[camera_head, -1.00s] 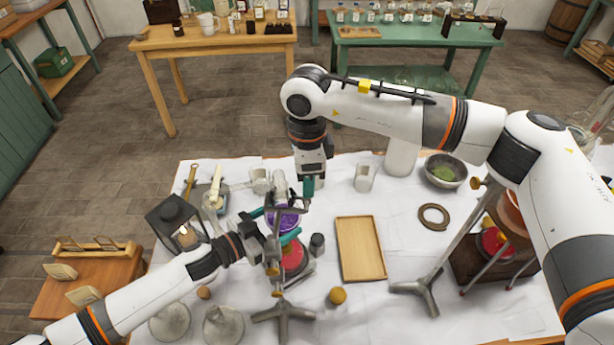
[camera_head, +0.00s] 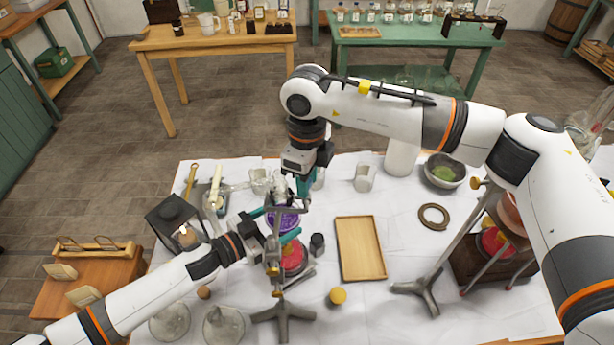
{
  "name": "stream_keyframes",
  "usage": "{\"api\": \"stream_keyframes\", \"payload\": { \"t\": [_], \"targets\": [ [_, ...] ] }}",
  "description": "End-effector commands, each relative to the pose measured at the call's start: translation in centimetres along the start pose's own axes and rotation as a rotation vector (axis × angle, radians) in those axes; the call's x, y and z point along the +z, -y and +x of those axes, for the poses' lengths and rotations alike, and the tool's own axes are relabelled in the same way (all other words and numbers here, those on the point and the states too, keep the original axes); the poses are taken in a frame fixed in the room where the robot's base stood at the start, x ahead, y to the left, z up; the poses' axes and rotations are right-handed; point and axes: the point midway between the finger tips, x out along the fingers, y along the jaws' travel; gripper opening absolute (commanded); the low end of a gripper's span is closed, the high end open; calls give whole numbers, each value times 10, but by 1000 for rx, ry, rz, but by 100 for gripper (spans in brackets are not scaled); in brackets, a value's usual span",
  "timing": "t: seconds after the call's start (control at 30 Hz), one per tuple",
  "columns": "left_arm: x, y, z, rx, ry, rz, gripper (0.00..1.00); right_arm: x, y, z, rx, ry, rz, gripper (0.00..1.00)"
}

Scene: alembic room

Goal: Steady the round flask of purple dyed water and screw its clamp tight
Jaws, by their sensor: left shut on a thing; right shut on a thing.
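The round flask of purple dyed water (camera_head: 283,220) stands over a red burner-like base (camera_head: 292,258), beside a metal stand with a tripod foot (camera_head: 284,318). A metal clamp (camera_head: 290,207) on the stand reaches to the flask's neck. My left gripper (camera_head: 276,226) comes in from the left, its teal fingers shut around the flask. My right gripper (camera_head: 304,188) points down from above, its teal fingers shut at the clamp's end, on what looks like the clamp screw. The screw itself and much of the flask's neck are hidden by the grippers and clamp.
A wooden tray (camera_head: 361,249) lies right of the flask. A black lantern (camera_head: 176,222) stands at left. A second stand (camera_head: 425,290) is at right. White cloth between is partly clear.

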Motion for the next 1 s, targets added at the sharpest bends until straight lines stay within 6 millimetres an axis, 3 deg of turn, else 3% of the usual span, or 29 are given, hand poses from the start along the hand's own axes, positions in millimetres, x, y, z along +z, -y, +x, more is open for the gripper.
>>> {"api": "stream_keyframes", "payload": {
  "t": [0.37,0.4,0.5,0.83,1.0],
  "targets": [
    [0,-1,0,2,-2,0,59,-1,0,-2,2,-4,2,10],
    [0,-1,0,2,-2,0,59,-1,0,-2,2,-4,2,38],
    [0,-1,0,2,-2,0,59,-1,0,-2,2,-3,2,54],
    [0,-1,0,2,-1,0,59,0,0,-3,1,-2,2,55],
    [0,-1,0,2,-1,0,59,-1,-1,-24,4,-4,2,55]
  ]
}}
